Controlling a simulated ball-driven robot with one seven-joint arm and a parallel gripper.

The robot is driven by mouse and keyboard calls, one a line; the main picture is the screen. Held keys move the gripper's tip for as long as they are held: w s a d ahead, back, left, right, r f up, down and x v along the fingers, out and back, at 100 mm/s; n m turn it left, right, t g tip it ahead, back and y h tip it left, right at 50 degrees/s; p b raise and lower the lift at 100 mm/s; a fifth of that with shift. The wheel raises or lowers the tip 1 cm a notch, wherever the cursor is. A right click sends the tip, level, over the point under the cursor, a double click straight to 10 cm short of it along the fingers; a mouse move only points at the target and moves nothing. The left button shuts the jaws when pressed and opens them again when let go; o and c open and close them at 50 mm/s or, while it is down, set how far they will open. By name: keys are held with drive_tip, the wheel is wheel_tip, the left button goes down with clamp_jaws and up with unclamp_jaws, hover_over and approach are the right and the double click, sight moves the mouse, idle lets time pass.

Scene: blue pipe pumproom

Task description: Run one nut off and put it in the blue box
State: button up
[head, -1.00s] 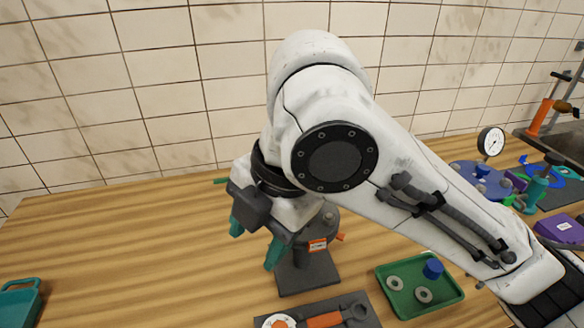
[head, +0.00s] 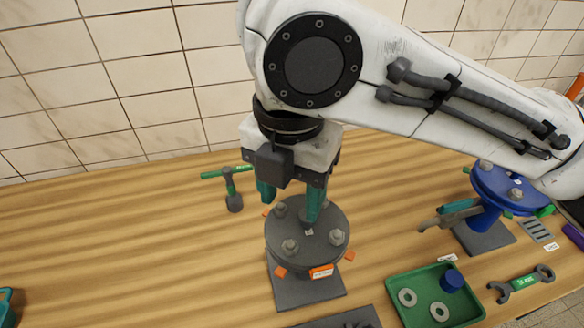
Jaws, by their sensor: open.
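A round grey flange (head: 308,258) stands on a dark square base. Hex nuts on studs show on its top: one at the back left (head: 280,210), one at the front left (head: 290,247) and one at the right (head: 337,237). My gripper (head: 290,207) points down over the back of the flange with its teal fingers apart. The back-left nut shows between the fingertips in the picture; I cannot tell whether it is really between them. The right finger hides part of the flange top. A teal bin (head: 6,305) is cut off at the left edge; no plainly blue box shows.
A green tray (head: 408,322) holds washers and a blue cylinder. A wrench (head: 522,283) lies right of it. A blue flange (head: 509,190) stands at the right.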

sight(288, 244)
wheel_tip(288, 244, down, 11)
drive_tip(key=shift+r, duration=0.2)
idle(0.3)
drive_tip(key=shift+c, duration=0.2)
clamp_jaws()
drive_tip(key=n+p, duration=0.1)
drive_tip(key=n, duration=0.4)
drive_tip(key=shift+a, duration=0.1)
drive_tip(key=n, duration=0.5)
drive_tip(key=shift+a, duration=0.1)
drive_tip(key=n+b, duration=0.1)
drive_tip(key=n, duration=0.5)
drive_tip(key=shift+b, duration=0.4)
drive_tip(key=n+b, duration=0.1)
drive_tip(key=n, duration=0.3)
drive_tip(key=shift+s+r+n, duration=0.1)
drive_tip(key=shift+r+n, duration=0.05)
drive_tip(key=shift+n, duration=0.25)
